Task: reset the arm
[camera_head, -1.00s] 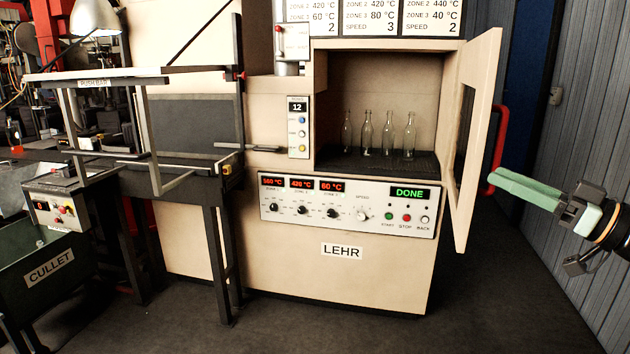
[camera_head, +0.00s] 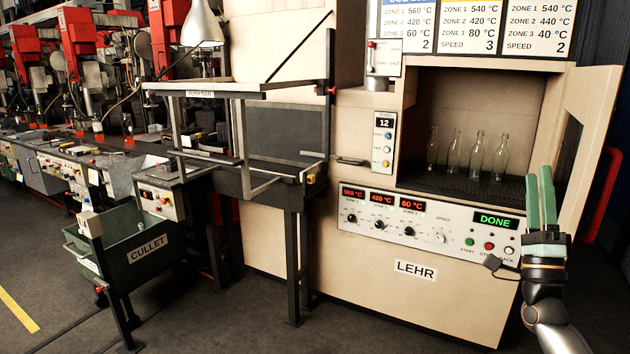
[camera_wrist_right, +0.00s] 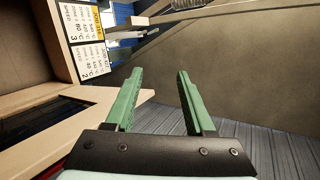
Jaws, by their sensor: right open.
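My right gripper (camera_head: 539,198) stands upright at the right of the head view, in front of the lehr's (camera_head: 415,269) right side. Its two green fingers are apart with nothing between them, which also shows in the right wrist view (camera_wrist_right: 160,95). The lehr's door (camera_head: 583,155) is open, and several clear glass bottles (camera_head: 455,152) stand in a row inside. The lehr's panel display (camera_head: 494,220) reads DONE. My left gripper is not in view.
A green CULLET bin (camera_head: 140,262) stands at the left, beside a metal-framed stand (camera_head: 297,255). Red-topped machines (camera_head: 78,40) line the back left. A red handle (camera_head: 604,195) sticks out behind the door. The floor in front is clear.

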